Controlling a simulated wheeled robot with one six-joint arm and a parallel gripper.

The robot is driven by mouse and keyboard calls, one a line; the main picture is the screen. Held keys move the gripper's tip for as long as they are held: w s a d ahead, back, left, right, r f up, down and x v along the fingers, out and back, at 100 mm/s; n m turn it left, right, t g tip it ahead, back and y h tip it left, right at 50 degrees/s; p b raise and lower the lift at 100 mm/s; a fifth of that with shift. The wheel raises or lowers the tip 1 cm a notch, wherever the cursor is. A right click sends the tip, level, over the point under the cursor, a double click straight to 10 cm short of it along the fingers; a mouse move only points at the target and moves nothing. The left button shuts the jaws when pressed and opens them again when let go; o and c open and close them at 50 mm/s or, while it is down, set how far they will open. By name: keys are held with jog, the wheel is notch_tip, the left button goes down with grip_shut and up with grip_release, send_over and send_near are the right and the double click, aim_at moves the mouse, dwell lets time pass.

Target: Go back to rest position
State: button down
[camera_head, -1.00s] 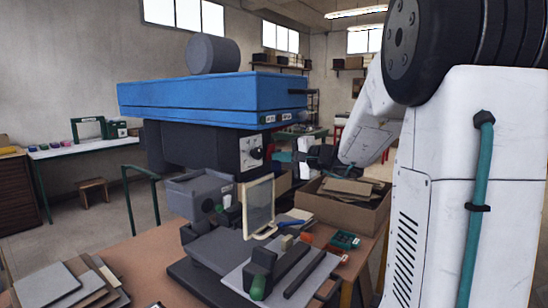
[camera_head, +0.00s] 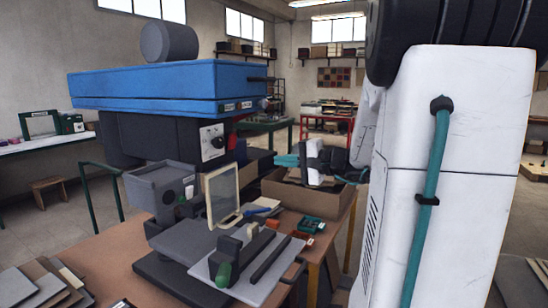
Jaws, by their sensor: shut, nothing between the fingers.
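My gripper (camera_head: 314,164), dark and white with a teal hose beside it, is in the middle of the head view, just left of my large white arm link. It appears over or in front of an open cardboard box (camera_head: 338,205); the gap between them is hard to judge. It is shut, with nothing seen in it. The fingertips are small and partly lost against the dark parts. Part of my arm behind the white link is hidden.
A blue-topped machine (camera_head: 170,85) stands left of my gripper. Below it, the workbench (camera_head: 130,262) carries a clamp fixture (camera_head: 245,262), a framed panel (camera_head: 222,195), small coloured trays (camera_head: 312,225) and stacked plates (camera_head: 40,285). A red-framed table (camera_head: 328,124) stands behind. Floor shows at right.

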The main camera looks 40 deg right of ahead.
jog(key=shift+s, duration=0.1)
dwell(0.6)
jog(key=s+a+f+n+g+y, duration=0.1)
jog(key=s+a+f+g, duration=0.2)
jog(key=a+g, duration=0.15)
jog(key=s+a+f+n+g, duration=0.2)
jog(key=s+a+f+g, duration=0.1)
jog(key=a, duration=0.3)
jog(key=s+a+f+n+g+y, duration=0.1)
jog(key=s+a+f+g, duration=0.25)
jog(key=a, duration=0.25)
jog(key=s+a+n+g+h, duration=0.3)
jog(key=s+a+n+h, duration=0.4)
jog(key=s, duration=0.5)
jog(key=shift+s+a+n, duration=0.3)
jog(key=shift+a+n, duration=1.1)
jog(key=shift+n, duration=0.3)
